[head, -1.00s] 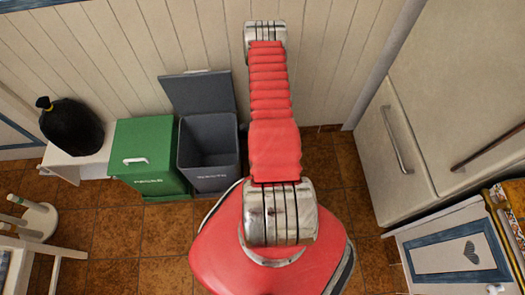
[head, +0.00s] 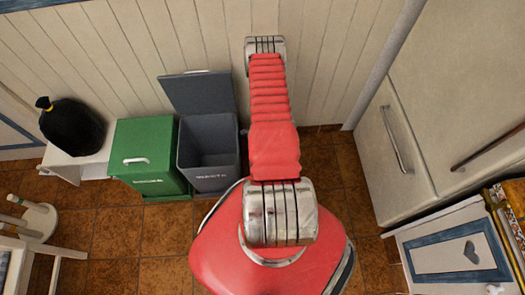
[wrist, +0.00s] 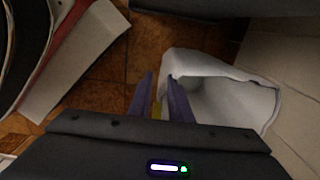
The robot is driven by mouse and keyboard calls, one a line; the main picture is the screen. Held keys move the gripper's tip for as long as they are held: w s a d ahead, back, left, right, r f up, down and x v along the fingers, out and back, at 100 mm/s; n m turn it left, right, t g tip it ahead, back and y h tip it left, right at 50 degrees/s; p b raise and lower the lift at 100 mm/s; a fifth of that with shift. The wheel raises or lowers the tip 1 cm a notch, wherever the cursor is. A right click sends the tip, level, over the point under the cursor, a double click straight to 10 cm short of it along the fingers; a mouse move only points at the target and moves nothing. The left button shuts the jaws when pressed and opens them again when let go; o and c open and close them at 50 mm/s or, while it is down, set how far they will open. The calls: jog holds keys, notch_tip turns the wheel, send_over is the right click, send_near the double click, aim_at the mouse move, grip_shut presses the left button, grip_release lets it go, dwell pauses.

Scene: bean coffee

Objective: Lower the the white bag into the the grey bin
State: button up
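The grey bin (head: 210,182) stands open against the panelled wall in the head view, its lid (head: 198,92) tilted up behind it. Its visible inside looks empty. The white bag (wrist: 232,105) shows in the wrist view, right of and at the fingers of my gripper (wrist: 160,85). The fingers are close together, with the bag's edge and a small yellow strip between them. The gripper appears shut on the bag. The bag's mouth is loose and spread to the right. My arm hides the gripper and bag in the head view.
A green bin (head: 145,160) stands directly left of the grey one, shut. A black bag (head: 72,127) sits on a white bench (head: 68,167) further left. A cream cabinet (head: 395,150) stands at the right. Brown tiled floor (head: 110,235) lies open in front of the bins.

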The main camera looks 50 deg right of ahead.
grip_shut()
dwell(0.6)
jog(key=shift+r, duration=4.15)
